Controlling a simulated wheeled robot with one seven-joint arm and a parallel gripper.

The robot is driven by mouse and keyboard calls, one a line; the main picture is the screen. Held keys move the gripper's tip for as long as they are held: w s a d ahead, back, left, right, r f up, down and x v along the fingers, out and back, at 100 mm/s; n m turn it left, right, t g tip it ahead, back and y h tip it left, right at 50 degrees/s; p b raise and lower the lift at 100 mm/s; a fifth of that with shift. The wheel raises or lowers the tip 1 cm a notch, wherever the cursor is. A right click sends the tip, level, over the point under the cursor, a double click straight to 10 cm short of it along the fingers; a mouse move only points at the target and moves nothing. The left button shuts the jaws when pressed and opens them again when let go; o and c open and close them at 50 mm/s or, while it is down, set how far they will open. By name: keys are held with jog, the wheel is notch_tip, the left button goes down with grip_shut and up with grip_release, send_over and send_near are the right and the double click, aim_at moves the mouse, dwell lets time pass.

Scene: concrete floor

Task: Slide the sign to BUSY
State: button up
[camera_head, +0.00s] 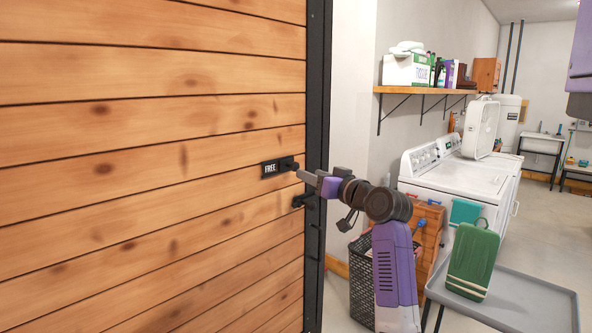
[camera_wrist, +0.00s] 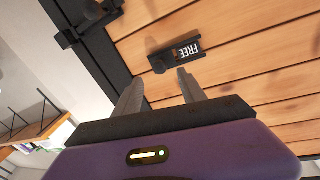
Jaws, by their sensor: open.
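The sign (camera_head: 271,169) is a small dark plate on the wooden door and reads FREE in white letters. A dark slider knob (camera_head: 289,163) sits at its right end. In the wrist view the sign (camera_wrist: 188,51) appears tilted, with the knob (camera_wrist: 158,65) at its lower left. My gripper (camera_head: 301,175) is in front of the door, just right of and slightly below the knob. In the wrist view my gripper (camera_wrist: 158,85) has its two fingers spread with nothing between them. The knob lies beyond the fingertips; contact cannot be told.
A black door handle (camera_head: 303,201) is just below the sign; it also shows in the wrist view (camera_wrist: 90,18). A dark door frame (camera_head: 316,110) runs along the door's right edge. A washing machine (camera_head: 455,180), a wall shelf (camera_head: 425,90) and a grey tray table (camera_head: 535,300) stand to the right.

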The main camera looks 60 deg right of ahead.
aim_at(292, 166)
jog(key=p+x, duration=0.1)
jog(key=x, duration=0.5)
jog(key=shift+w+d+p, duration=0.2)
jog(key=shift+w+p, duration=0.1)
jog(key=shift+w, duration=0.05)
grip_shut()
dwell(1.1)
